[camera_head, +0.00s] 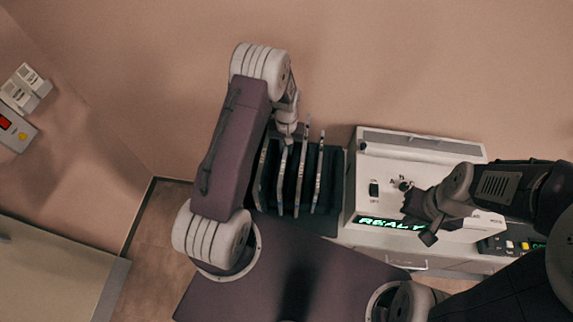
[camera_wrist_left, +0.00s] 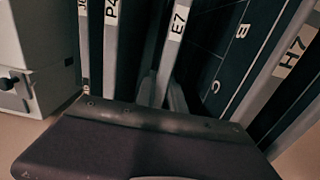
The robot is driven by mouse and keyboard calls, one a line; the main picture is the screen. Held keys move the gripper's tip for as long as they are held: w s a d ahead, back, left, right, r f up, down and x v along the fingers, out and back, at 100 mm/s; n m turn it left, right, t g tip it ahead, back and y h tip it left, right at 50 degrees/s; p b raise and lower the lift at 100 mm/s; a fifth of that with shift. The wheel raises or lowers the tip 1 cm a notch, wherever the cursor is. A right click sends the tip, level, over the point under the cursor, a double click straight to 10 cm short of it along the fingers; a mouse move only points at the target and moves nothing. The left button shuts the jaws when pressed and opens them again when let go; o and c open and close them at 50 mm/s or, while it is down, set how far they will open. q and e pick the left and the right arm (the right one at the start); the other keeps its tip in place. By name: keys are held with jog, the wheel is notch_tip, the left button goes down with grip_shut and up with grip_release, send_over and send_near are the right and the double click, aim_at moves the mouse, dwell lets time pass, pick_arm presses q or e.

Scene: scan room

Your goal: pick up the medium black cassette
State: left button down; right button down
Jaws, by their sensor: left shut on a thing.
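Several thin cassettes with pale edges stand upright, side by side, in a dark rack (camera_head: 335,185) left of the white machine. In the left wrist view their edges carry labels, among them P4 (camera_wrist_left: 110,50), E7 (camera_wrist_left: 172,45) and H7 (camera_wrist_left: 290,60). My left gripper (camera_head: 288,130) is at the far end of the row, shut on the E7 cassette (camera_head: 282,180); its fingers also show in the left wrist view (camera_wrist_left: 165,95). I cannot tell cassette sizes from the labels. My right gripper (camera_head: 425,222) is over the white machine; its jaw opening is unclear.
The white machine (camera_head: 400,150) with a switch and a green lit display (camera_head: 390,224) stands right of the rack. Neighbouring cassettes stand close on both sides of the held one. A pale cabinet (camera_head: 60,265) is at lower left.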

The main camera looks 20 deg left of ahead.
pick_arm(q)
jog(key=shift+w+r+b, duration=0.15)
jog(key=shift+r+b, duration=0.15)
jog(key=shift+r, duration=0.3)
notch_tip(320, 180, up, 9)
jog(key=shift+f+b, duration=0.1)
jog(key=shift+b, duration=1.05)
notch_tip(320, 180, up, 9)
jog(key=p, duration=0.8)
